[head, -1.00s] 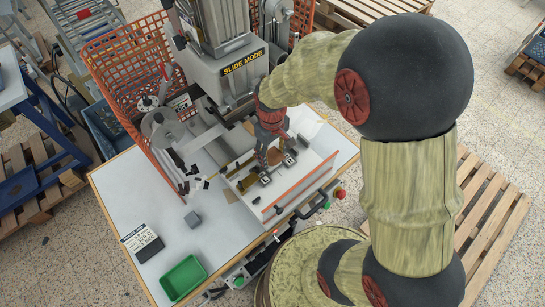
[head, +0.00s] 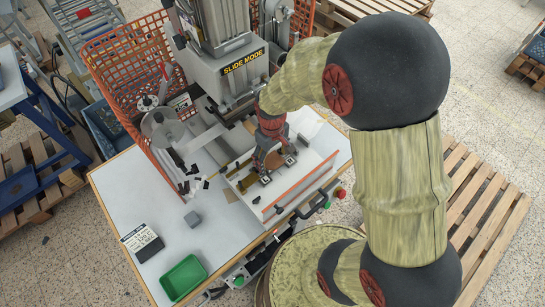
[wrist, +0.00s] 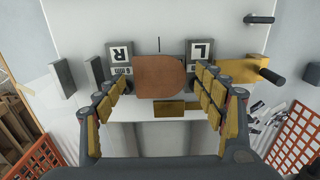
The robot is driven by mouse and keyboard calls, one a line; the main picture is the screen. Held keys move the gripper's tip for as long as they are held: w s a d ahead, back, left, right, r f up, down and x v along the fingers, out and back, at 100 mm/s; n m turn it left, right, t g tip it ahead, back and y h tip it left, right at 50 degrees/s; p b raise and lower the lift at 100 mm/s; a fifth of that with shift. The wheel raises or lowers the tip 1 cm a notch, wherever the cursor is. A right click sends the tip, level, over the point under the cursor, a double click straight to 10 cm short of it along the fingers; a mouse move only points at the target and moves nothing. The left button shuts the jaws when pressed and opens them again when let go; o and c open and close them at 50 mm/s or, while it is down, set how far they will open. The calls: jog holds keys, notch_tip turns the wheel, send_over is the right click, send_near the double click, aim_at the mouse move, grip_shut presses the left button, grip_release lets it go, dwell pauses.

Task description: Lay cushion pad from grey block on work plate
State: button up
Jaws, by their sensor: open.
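The stamping press (head: 228,78) rises behind the plate. A gold block (wrist: 245,70) and dark handles stand beside the L block. A green tray (head: 183,277) and a dark box with a label card (head: 147,246) are at the front left. The table's left part is mostly clear.

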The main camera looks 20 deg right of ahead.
notch_tip(320, 180, up, 13)
notch_tip(320, 180, up, 10)
jog(key=f+m+t, duration=0.1)
jog(key=m+t, duration=0.1)
jog(key=t, duration=0.1)
send_over(272, 161)
jog(key=s, duration=0.5)
jog(key=s+r+m+t, duration=0.1)
jog(key=s+r+t, duration=0.1)
jog(key=s+r, duration=0.4)
jog(key=s, duration=0.3)
jog(key=shift+r+m+t, duration=0.3)
jog(key=shift+d, duration=0.1)
notch_tip(272, 161, down, 16)
jog(key=b, duration=1.5)
jog(key=shift+r, duration=0.25)
